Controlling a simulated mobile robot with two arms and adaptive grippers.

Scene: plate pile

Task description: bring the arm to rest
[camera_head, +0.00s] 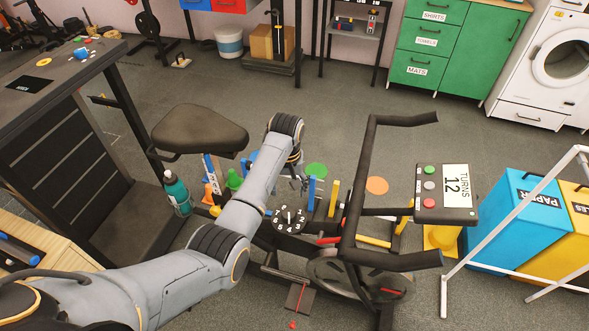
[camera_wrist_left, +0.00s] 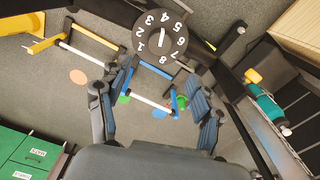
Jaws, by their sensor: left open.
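My left arm (camera_head: 250,195) reaches in from the lower left, over the exercise bike. My left gripper (camera_head: 299,182) is above the bike's frame, between the seat (camera_head: 199,128) and the handlebar (camera_head: 372,190); it looks small and partly hidden behind my wrist. In the left wrist view its two fingers (camera_wrist_left: 162,98) stand apart with nothing held between them. Behind the gap show a white bar and blue and green pieces, which look farther off. My right gripper is in neither view.
The numbered dial (camera_head: 290,219) lies close below my gripper. The console (camera_head: 445,194) reads TURNS 12. A teal bottle (camera_head: 177,193) is beside the bike. A dark desk (camera_head: 45,75) is at left, bins (camera_head: 515,215) and a white frame at right. Open floor lies behind the bike.

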